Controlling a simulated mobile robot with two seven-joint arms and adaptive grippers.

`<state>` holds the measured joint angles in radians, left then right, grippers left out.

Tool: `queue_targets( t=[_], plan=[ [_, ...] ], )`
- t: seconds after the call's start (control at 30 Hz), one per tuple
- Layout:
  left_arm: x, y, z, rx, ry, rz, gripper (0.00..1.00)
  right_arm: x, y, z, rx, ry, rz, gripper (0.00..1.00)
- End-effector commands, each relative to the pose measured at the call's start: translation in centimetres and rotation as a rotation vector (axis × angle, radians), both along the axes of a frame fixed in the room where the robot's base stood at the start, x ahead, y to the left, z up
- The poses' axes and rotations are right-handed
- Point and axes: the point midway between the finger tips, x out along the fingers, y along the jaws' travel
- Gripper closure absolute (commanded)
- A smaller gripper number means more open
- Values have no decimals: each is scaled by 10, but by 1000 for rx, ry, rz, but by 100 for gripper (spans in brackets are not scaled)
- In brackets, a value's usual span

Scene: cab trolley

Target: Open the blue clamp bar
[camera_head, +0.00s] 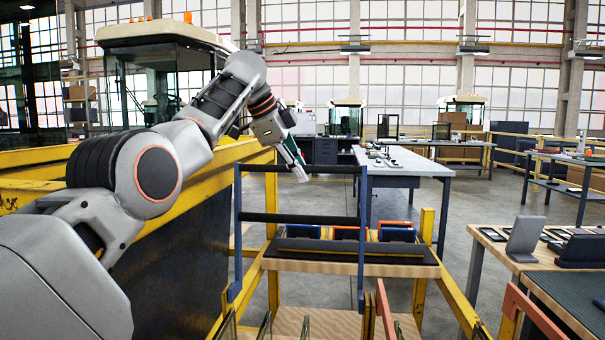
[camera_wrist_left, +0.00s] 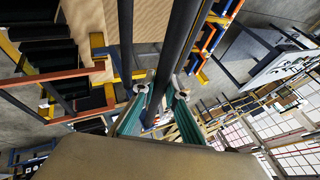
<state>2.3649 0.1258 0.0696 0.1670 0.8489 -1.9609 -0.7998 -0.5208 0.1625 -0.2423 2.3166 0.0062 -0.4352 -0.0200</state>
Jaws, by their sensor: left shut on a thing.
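The blue clamp bar (camera_head: 362,240) is a frame with two blue uprights and black padded crossbars, standing raised above the trolley's wooden shelf (camera_head: 400,269). Its upper black crossbar (camera_head: 335,169) runs level between the tops of the uprights. My left gripper (camera_head: 302,174) comes down from the upper left and meets this upper crossbar near its middle. In the left wrist view, the two fingertips of the left gripper (camera_wrist_left: 158,90) lie on either side of the dark crossbar (camera_wrist_left: 178,50), shut on it. My right gripper is in neither view.
A yellow rail and dark panel (camera_head: 175,235) lie under my left arm. Red bars (camera_head: 535,310) show at the lower right, near a table with devices (camera_head: 525,237). Grey floor (camera_head: 455,215) is open between the tables.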

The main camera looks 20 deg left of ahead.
Motion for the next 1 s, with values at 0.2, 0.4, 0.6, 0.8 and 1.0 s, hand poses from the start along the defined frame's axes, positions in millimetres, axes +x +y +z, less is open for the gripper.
queue_targets(
  t=[0.2, 0.4, 0.6, 0.8, 1.0],
  plan=[
    [-1, 0, 0, 3, 5, -1, 100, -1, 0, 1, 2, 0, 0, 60],
    [-1, 0, -1, 4, 6, -2, 100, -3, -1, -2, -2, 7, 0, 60],
    [-1, 0, -1, 3, 6, -1, 70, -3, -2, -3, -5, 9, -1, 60],
    [-2, 1, 0, 3, 5, -1, 70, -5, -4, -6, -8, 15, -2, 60],
    [-13, 6, 21, 2, 2, 0, 70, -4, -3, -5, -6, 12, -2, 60]
  ],
)
